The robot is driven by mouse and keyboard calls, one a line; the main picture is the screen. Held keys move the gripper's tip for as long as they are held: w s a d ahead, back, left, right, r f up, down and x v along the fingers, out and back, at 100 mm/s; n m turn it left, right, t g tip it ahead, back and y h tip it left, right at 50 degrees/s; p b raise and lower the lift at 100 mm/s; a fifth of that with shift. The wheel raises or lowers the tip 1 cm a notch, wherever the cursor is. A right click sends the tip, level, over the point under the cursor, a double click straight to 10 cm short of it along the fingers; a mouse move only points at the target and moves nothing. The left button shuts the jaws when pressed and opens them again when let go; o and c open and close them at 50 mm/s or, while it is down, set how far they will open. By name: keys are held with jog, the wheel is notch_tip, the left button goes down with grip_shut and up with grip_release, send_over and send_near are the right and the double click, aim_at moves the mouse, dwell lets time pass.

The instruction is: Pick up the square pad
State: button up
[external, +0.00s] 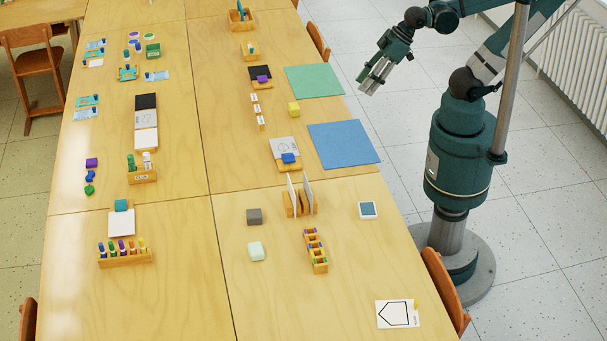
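A small square pad (368,210) with a white rim and a dark blue-grey face lies flat on the table near its right edge. It is to the right of a wooden holder with upright boards. My gripper (368,88) is raised at the upper right, beyond the table's right edge, with its pale fingers pointing down and left. It is well apart from the pad and touches nothing that I can see. The fingers are too small to show whether they are open or shut.
The wooden holder with upright boards (299,204) stands left of the pad. A divided wooden rack (316,250), a grey block (254,216) and a pale green block (256,251) are nearby. Blue (344,145) and green (314,81) mats lie farther back. Table around the pad is clear.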

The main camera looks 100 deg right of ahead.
jog(key=shift+o, duration=0.6)
jog(key=o, duration=0.3)
jog(key=shift+o, duration=0.2)
jog(key=shift+a, duration=0.1)
jog(key=w+a+f+n+g+p, duration=0.1)
jog(key=w+a+f+n, duration=0.2)
jog(key=a, duration=0.3)
jog(key=w+a+f+n+g+y, duration=0.1)
jog(key=w+a+f+n+g, duration=0.15)
jog(key=a, duration=0.35)
jog(key=w+a+f+n+g+p, duration=0.1)
jog(key=w+a+f+n, duration=0.15)
jog(key=a+n, duration=0.2)
jog(key=a+f+n+g, duration=0.1)
jog(key=a+f+n, duration=0.1)
jog(key=a+f, duration=0.2)
jog(key=a+f+n+p, duration=0.1)
jog(key=a+f+n, duration=0.1)
jog(key=a+f, duration=0.2)
jog(key=a+f+n+g+h, duration=0.1)
jog(key=a+f+n, duration=0.1)
jog(key=a+f, duration=0.3)
jog(key=shift+s+a+g+p, duration=0.15)
jog(key=shift+a+g, duration=0.05)
jog(key=shift+a, duration=0.7)
jog(key=shift+s+a+g+p, duration=0.15)
jog(key=shift+a, duration=0.7)
